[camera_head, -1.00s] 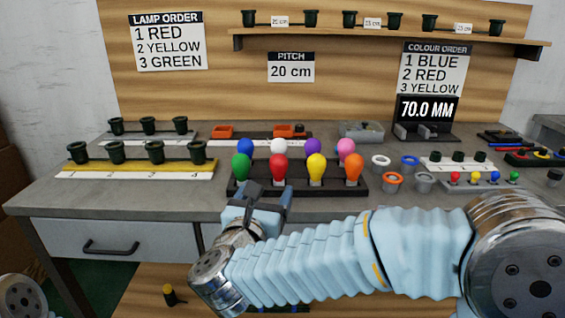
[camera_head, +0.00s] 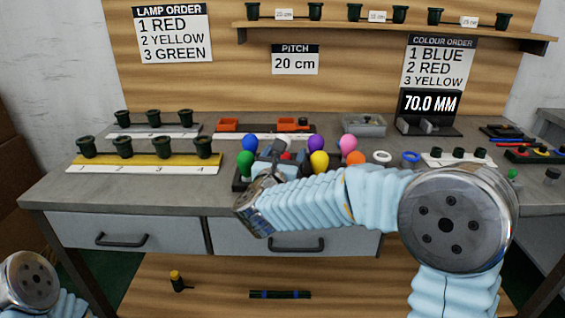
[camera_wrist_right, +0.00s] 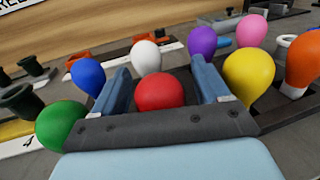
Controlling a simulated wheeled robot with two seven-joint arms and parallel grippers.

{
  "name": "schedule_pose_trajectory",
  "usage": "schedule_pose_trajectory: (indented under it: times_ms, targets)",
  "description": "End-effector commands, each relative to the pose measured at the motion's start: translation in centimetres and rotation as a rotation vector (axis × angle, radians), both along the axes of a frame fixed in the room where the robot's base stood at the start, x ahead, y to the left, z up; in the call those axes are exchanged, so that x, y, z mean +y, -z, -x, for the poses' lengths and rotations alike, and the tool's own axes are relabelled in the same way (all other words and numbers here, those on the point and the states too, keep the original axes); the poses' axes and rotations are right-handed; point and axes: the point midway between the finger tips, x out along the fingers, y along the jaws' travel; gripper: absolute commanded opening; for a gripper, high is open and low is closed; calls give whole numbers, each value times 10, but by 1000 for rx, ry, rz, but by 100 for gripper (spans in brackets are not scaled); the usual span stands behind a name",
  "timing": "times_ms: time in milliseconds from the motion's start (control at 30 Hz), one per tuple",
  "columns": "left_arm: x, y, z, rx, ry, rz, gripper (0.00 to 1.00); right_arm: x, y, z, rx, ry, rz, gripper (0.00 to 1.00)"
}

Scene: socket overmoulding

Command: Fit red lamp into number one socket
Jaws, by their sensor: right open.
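The red lamp (camera_head: 286,156) is in the front row of the dark lamp rack, mostly hidden behind my right gripper (camera_head: 276,151) in the head view. In the right wrist view the red lamp (camera_wrist_right: 160,92) is between the two blue fingers of my open right gripper (camera_wrist_right: 161,72). I cannot tell whether the fingers touch it. The number one socket (camera_head: 86,148) is the leftmost dark cup on the yellow strip (camera_head: 146,168) at the left of the bench, and it looks empty. My left gripper is out of view; only part of that arm shows at the lower left.
Green (camera_wrist_right: 62,126), yellow (camera_wrist_right: 248,76), white (camera_wrist_right: 147,57) and blue (camera_wrist_right: 88,76) lamps stand close around the gripper. Purple, pink and orange lamps stand to the right. A grey strip (camera_head: 150,132) with cups lies behind the yellow one. The bench front left is clear.

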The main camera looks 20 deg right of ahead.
Motion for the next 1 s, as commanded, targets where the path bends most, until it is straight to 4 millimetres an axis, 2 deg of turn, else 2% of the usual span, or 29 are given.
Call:
schedule_pose_trajectory:
  times_ms: [133, 500, 767, 933, 1000]
  targets:
    - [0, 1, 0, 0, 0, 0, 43, 0, 1, 0, 0, 0, 0, 74]
    - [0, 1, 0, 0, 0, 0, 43, 0, 1, 1, 0, 0, 0, 18]
    - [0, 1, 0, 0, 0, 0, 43, 0, -1, 1, 0, 0, -1, 18]
    - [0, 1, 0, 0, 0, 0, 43, 0, -13, 0, -2, 1, -1, 18]
    - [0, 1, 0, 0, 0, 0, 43, 0, -25, 0, -4, 0, -3, 18]
